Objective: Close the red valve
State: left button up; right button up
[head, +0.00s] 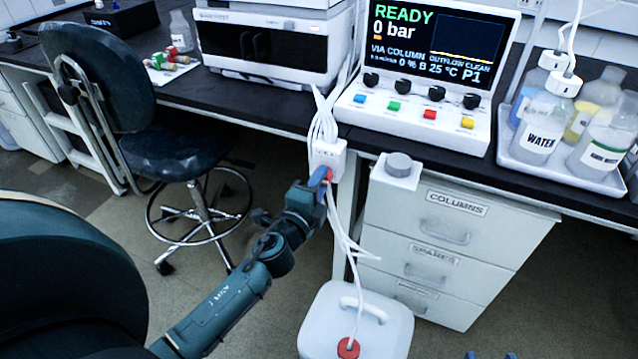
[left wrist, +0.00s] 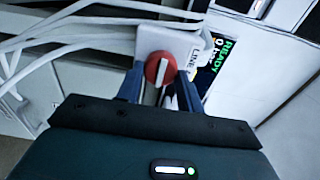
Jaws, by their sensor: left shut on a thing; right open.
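The red valve (left wrist: 152,69) is a round red knob with a pale grey bar across it, on a white block labelled LINE (left wrist: 182,45). In the left wrist view the bar runs nearly upright. In the head view only a little red of the valve (head: 330,174) shows beside my fingers, below the white block (head: 327,154). My left gripper (head: 322,178) is shut on the valve, with one blue finger on each side of it in the left wrist view (left wrist: 158,90).
White tubes (head: 322,118) run into the block and down to a white canister (head: 375,315) with a red cap. A drawer cabinet (head: 460,245) stands to the right and a dark chair (head: 165,150) to the left. The screen (head: 437,40) reads READY, 0 bar.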

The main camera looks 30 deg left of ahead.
dwell(0.3)
pick_arm(q)
jog(key=o, duration=1)
jog(key=s, duration=0.4)
jog(key=s+b, duration=0.1)
jog(key=s, duration=0.3)
jog(key=s+b, duration=0.1)
jog(key=s, duration=0.4)
jog(key=shift+d, duration=0.4)
pick_arm(e)
jog(key=shift+w+a+f+n, duration=0.3)
jog(key=shift+w+f+n, duration=0.1)
jog(key=shift+f, duration=0.2)
jog(key=shift+s+f, duration=0.1)
